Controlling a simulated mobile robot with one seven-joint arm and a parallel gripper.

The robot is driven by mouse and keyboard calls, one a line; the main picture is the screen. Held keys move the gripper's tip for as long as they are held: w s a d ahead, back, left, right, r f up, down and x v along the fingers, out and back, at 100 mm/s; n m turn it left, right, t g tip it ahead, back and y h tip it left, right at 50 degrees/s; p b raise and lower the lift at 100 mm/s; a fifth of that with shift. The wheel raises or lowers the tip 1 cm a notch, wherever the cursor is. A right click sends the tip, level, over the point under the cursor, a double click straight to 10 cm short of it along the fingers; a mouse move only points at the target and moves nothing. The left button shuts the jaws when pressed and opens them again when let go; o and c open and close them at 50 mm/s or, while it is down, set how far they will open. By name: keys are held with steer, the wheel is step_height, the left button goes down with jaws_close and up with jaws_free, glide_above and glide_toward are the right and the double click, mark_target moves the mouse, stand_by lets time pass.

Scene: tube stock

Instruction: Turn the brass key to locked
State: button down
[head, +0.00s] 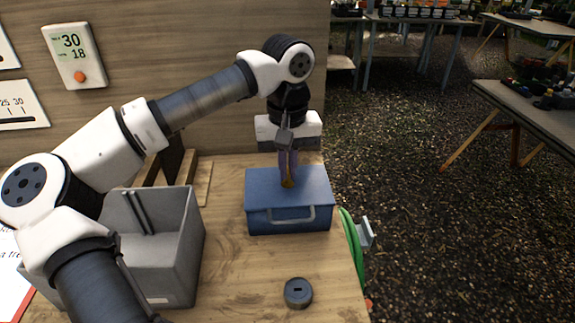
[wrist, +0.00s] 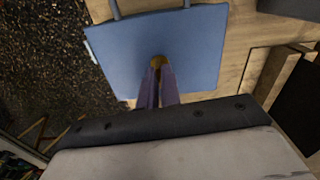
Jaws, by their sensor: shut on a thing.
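A brass key (wrist: 158,60) stands at the top of a blue box (head: 260,208) with a grey handle on its front. The box also shows in the wrist view (wrist: 115,57). My gripper (head: 288,180) points straight down over the box, and its purple fingers (wrist: 157,75) are shut on the key. Only a small brass part shows between and beyond the fingertips. The fingers hide most of the key, so I cannot tell which way it is turned. No lock marking is readable in either view.
A grey open bin (head: 185,250) stands left of the box on the wooden table (head: 240,285). A dark round piece with a slot (head: 298,292) lies in front of the box. A green hose (head: 352,245) hangs at the table's right edge. Beyond is gravel floor.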

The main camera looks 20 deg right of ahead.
steer(key=n+b, duration=0.1)
steer(key=n, duration=0.7)
steer(key=shift+n+b, duration=0.4)
steer(key=n, duration=0.4)
steer(key=shift+b, duration=0.35)
steer(key=shift+n, duration=2.1)
steer(key=c, duration=1.6)
jaws_free()
steer(key=shift+r, duration=0.1)
step_height(320, 180, up, 14)
